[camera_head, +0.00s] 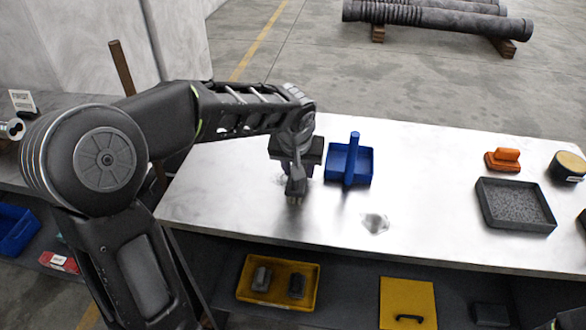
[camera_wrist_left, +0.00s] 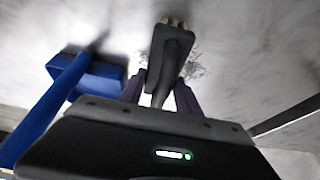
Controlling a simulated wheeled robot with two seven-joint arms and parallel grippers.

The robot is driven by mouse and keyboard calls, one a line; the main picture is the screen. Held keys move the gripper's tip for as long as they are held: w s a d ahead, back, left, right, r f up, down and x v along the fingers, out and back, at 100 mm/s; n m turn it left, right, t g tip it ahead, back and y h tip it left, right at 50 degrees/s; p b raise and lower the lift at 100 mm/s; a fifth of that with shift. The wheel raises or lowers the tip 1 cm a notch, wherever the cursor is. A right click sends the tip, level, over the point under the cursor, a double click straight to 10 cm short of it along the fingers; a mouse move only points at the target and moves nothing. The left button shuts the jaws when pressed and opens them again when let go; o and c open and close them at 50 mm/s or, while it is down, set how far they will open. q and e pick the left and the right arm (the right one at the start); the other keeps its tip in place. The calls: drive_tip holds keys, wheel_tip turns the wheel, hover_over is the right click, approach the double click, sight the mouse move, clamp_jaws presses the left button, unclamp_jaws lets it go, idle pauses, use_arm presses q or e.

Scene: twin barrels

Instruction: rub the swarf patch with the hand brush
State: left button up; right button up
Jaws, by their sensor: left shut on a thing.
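My left gripper (camera_head: 296,160) is shut on the dark grey hand brush (camera_head: 296,188), whose end points down at the metal bench top. In the left wrist view the hand brush (camera_wrist_left: 170,50) sticks out between the jaws of my left gripper (camera_wrist_left: 160,95). Fine scribbly swarf (camera_wrist_left: 196,68) lies on the bench right beside the brush there, partly hidden behind it. Whether the bristles touch the bench I cannot tell. Another small greyish patch (camera_head: 375,222) lies on the bench to the right of the brush.
A blue dustpan (camera_head: 362,168) with an upright handle stands just right of my left gripper. The bench's front middle is mostly clear. A yellow tray (camera_head: 247,293) sits on the lower shelf.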

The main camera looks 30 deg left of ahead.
use_arm(q)
drive_tip(key=shift+w+d, duration=0.2)
drive_tip(key=shift+d, duration=0.3)
drive_tip(key=shift+w+d, duration=0.15)
drive_tip(key=shift+d, duration=0.3)
drive_tip(key=shift+d+b, duration=0.1)
drive_tip(key=shift+b, duration=0.2)
drive_tip(key=shift+w+d+f+b, duration=0.1)
drive_tip(key=shift+w+d+b, duration=0.2)
drive_tip(key=shift+d, duration=0.3)
drive_tip(key=shift+w+d+b, duration=0.25)
drive_tip(key=shift+d+b, duration=0.15)
drive_tip(key=shift+d, duration=0.5)
